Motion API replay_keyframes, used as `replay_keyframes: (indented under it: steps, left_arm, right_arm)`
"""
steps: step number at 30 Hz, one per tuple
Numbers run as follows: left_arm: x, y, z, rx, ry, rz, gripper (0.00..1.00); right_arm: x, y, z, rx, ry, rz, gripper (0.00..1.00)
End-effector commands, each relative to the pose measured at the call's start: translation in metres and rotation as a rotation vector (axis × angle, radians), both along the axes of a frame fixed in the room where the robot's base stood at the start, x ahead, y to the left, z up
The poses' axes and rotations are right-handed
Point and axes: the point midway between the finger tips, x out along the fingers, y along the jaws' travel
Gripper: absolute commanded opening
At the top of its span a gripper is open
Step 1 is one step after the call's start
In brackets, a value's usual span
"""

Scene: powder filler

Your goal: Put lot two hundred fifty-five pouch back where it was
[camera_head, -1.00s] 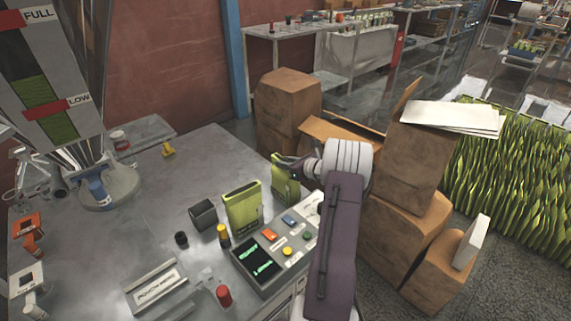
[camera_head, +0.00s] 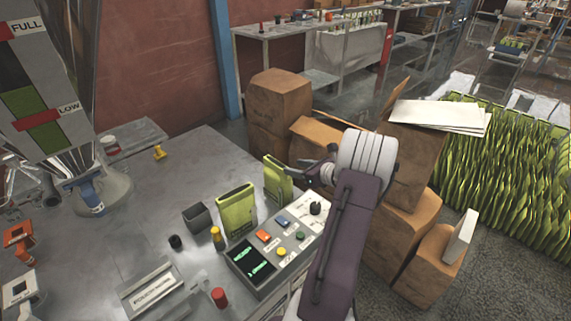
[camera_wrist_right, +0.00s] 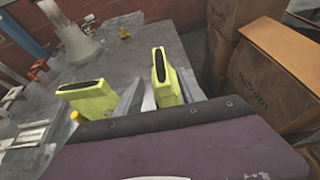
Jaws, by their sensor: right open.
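Two yellow-green pouches stand upright on the grey metal table. One pouch (camera_head: 236,210) stands behind the control box; the other pouch (camera_head: 277,179) stands to its right, near the table's right edge. Their lot numbers cannot be read. My right gripper (camera_head: 303,169) is open and empty, just right of the right-hand pouch. In the right wrist view the right-hand pouch (camera_wrist_right: 166,80) appears between the grey fingers, and the left-hand pouch (camera_wrist_right: 84,98) lies outside them. Whether the fingers touch the pouch cannot be told. My left gripper is not in view.
A control box (camera_head: 268,252) with buttons sits at the table's front. A dark square cup (camera_head: 198,218) and a yellow-capped bottle (camera_head: 217,238) stand left of the pouches. Cardboard boxes (camera_head: 400,232) crowd the right side. The table's middle is clear.

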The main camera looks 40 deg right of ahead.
Motion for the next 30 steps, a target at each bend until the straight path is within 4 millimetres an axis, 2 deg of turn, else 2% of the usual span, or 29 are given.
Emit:
replay_keyframes:
  steps: [4,11,14,17,19,20,21,23,24,27,30]
  left_arm:
    - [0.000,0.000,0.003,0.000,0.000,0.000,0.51]
    - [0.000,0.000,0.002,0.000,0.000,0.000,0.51]
    - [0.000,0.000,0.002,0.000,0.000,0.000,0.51]
    - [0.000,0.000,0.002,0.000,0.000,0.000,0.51]
    - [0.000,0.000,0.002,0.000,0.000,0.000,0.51]
    - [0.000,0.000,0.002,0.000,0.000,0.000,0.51]
    - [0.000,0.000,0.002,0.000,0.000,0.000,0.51]
    - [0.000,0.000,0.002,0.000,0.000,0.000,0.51]
    - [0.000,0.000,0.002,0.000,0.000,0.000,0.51]
    - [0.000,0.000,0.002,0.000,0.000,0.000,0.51]
    - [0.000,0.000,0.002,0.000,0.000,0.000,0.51]
  right_arm:
    - [-0.013,0.000,0.006,0.000,-0.001,0.000,0.47]
    - [-0.015,0.000,0.006,0.000,0.000,0.001,0.47]
    - [-0.009,0.016,0.004,-0.019,0.023,0.051,0.47]
    - [0.005,0.085,-0.011,-0.120,0.128,0.285,0.47]
    - [0.003,0.164,-0.028,-0.276,0.236,0.588,0.47]
    - [-0.005,0.200,-0.036,-0.371,0.282,0.752,0.47]
    - [-0.024,0.247,-0.047,-0.525,0.332,0.999,0.47]
    - [-0.060,0.296,-0.060,-0.788,0.366,1.371,0.47]
    - [-0.083,0.316,-0.066,-0.965,0.359,1.597,0.47]
    - [-0.120,0.338,-0.071,-1.376,0.257,2.056,0.47]
    - [-0.134,0.348,-0.071,-1.676,0.112,2.339,0.47]
